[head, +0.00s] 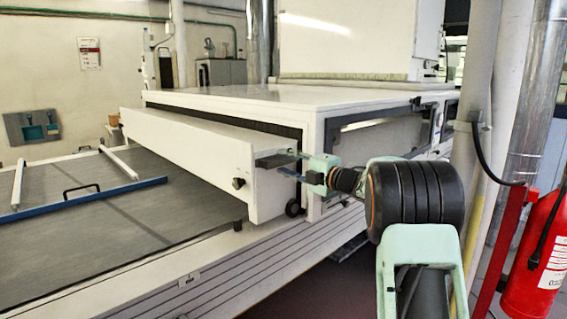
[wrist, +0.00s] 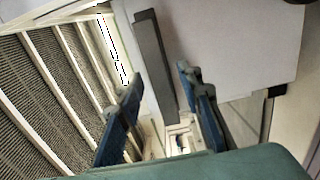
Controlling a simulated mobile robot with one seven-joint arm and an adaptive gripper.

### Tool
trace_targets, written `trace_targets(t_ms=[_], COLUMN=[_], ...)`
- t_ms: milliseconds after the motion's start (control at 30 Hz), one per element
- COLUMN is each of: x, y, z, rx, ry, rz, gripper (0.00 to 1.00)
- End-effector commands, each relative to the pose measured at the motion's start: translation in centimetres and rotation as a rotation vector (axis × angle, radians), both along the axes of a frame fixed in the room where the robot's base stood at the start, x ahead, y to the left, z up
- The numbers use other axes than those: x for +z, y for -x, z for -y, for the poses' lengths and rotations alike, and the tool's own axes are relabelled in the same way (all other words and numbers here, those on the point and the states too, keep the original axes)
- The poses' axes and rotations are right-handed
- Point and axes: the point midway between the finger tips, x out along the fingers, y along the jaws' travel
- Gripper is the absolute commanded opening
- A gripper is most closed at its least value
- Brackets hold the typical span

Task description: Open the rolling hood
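The rolling hood (head: 190,150) is a long white cover at the mouth of the white tunnel housing (head: 270,98). Its end face carries a dark flat handle bar (head: 271,160), a black knob (head: 239,183) and a small wheel (head: 293,208). My gripper (head: 285,165) is at this end face, just right of the handle bar. In the wrist view, my gripper (wrist: 163,112) has its two blue fingers spread apart. The dark handle bar (wrist: 155,75) runs in the space ahead of and between them. No contact with it is visible.
A grey conveyor bed (head: 110,215) with a blue bar (head: 90,195) and white rails lies left of the hood. A red fire extinguisher (head: 535,255) and upright pipes (head: 520,125) stand at the right, near my arm.

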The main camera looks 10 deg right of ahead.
Motion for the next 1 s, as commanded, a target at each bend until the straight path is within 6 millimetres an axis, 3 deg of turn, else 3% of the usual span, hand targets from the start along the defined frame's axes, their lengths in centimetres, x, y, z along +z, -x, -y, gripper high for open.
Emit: trace_targets(t_ms=[300,500,1000], x=[0.1,0.0,0.0], y=[5.6,8.0,8.8], z=[4.0,5.6,6.2], rx=[-0.006,-0.004,-0.007], ry=[0.002,0.001,0.003], rz=[0.0,0.001,-0.001], gripper=[0.33,0.33,0.33])
